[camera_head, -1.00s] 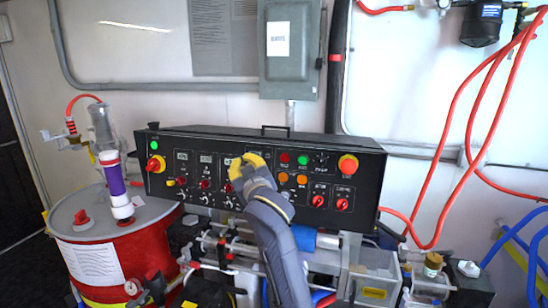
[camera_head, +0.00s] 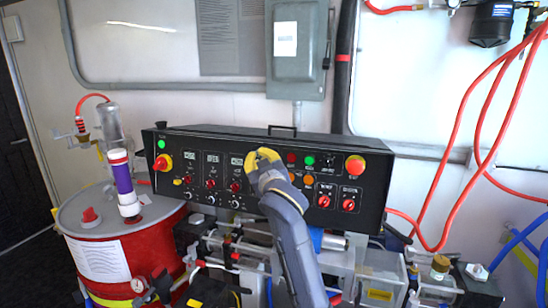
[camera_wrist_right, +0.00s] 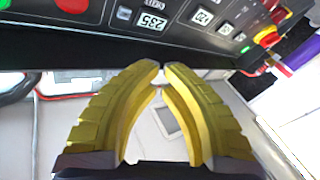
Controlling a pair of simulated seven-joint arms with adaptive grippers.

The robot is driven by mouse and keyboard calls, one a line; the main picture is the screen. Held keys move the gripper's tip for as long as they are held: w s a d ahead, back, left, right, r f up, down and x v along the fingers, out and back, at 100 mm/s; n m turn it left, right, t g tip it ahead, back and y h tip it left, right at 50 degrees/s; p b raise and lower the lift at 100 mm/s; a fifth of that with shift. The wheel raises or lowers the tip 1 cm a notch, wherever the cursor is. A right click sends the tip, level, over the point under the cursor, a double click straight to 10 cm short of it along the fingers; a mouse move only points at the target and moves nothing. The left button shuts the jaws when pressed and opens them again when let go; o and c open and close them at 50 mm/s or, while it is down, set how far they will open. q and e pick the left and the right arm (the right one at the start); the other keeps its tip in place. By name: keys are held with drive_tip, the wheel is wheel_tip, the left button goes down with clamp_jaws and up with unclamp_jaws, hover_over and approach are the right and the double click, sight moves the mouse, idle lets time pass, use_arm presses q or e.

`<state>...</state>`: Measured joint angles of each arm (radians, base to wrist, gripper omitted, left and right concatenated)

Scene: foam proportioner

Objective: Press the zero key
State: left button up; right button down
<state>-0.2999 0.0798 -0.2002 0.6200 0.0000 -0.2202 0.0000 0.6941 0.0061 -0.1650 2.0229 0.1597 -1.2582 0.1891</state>
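The black control panel (camera_head: 345,172) faces me, with small digital displays, knobs and lit buttons. I cannot pick out a key marked zero in either view. My right gripper (camera_head: 264,156) has yellow fingers and is in front of the panel's middle, just right of the third display (camera_head: 237,161), covering part of the face. In the right wrist view its fingertips (camera_wrist_right: 160,68) nearly meet with nothing between them, below the panel face. A display reading 235 (camera_wrist_right: 151,21) is just above the tips there. Contact with the panel cannot be told. My left gripper is not in view.
A red emergency button (camera_head: 355,165) is at the panel's right end, and a red-yellow switch (camera_head: 162,162) at its left. A red drum (camera_head: 150,255) stands at the left. Pipes and valves fill the space below the panel. Red hoses (camera_head: 462,140) hang at the right.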

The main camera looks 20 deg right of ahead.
drive_tip(key=w+d+f, duration=0.1)
drive_tip(key=w+d, duration=0.2)
drive_tip(key=w, duration=0.1)
drive_tip(key=shift+w+d, duration=0.25)
drive_tip(key=shift+w, duration=0.15)
drive_tip(key=shift+w, duration=0.15)
idle(1.5)
drive_tip(key=shift+w+d+f, duration=0.1)
drive_tip(key=shift+w+d, duration=0.1)
drive_tip(key=shift+d, duration=0.05)
drive_tip(key=shift+w+d+f, duration=0.1)
drive_tip(key=shift+w+d, duration=0.15)
drive_tip(key=shift+w, duration=0.1)
idle(0.9)
drive_tip(key=shift+s+a, duration=0.1)
idle(0.4)
drive_tip(key=shift+s+a, duration=0.4)
drive_tip(key=shift+s, duration=0.2)
drive_tip(key=shift+s+a+r, duration=0.2)
drive_tip(key=shift+s+a, duration=0.3)
drive_tip(key=shift+s, duration=0.15)
drive_tip(key=shift+s+a+r, duration=0.2)
drive_tip(key=shift+s+a, duration=0.25)
drive_tip(key=shift+s, duration=0.25)
drive_tip(key=shift+s+a+r, duration=0.2)
drive_tip(key=shift+s+a, duration=0.3)
drive_tip(key=shift+s, duration=0.15)
